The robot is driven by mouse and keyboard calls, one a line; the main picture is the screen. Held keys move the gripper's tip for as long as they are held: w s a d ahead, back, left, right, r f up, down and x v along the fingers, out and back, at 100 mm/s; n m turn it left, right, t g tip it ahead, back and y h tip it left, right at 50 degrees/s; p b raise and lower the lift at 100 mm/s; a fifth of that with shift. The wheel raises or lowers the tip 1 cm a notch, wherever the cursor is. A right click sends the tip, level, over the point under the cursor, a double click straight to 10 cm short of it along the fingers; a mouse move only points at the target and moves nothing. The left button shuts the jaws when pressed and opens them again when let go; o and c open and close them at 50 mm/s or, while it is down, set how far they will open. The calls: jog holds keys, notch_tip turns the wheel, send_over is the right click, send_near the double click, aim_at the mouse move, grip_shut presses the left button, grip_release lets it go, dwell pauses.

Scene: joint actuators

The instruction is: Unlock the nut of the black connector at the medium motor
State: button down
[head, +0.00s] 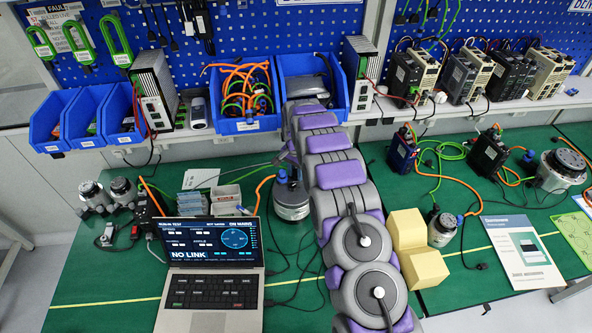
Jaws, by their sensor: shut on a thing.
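The medium motor (292,207) is a grey cylinder standing on the green table, left of my arm. Its connectors sit at its top, where an orange cable comes in from the left; a small blue part (281,176) shows there. My gripper (287,164) reaches down to this spot from the far end of my purple and grey arm. It is shut at the connectors. The black connector and its nut are too small and too covered by the gripper and arm to make out clearly.
A laptop (215,262) reading "NO LINK" stands front left of the motor. Yellow blocks (423,268) and a smaller motor (442,231) are right of my arm. Blue bins (247,123) line the shelf behind. Loose cables lie around the motor.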

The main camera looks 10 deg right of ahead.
aim_at(296, 171)
jog(key=shift+n+p, duration=0.4)
jog(key=shift+n, duration=0.8)
jog(key=c, duration=0.8)
grip_release()
jog(key=m+b, duration=0.2)
jog(key=m, duration=0.1)
jog(key=shift+a+f+m, duration=0.15)
jog(key=shift+f+m, duration=0.05)
jog(key=shift+m, duration=0.1)
notch_tip(296, 171, up, 18)
jog(key=p, duration=0.2)
jog(key=s+r+n, duration=0.1)
jog(key=s+r, duration=0.4)
jog(key=s, duration=0.2)
jog(key=s+d+r+n, duration=0.1)
jog(key=s+r+n, duration=0.1)
jog(key=s+r, duration=0.3)
jog(key=s, duration=0.3)
jog(key=shift+s+d+g+b, duration=0.2)
jog(key=shift+d+g+b, duration=0.05)
jog(key=shift+g+b, duration=0.05)
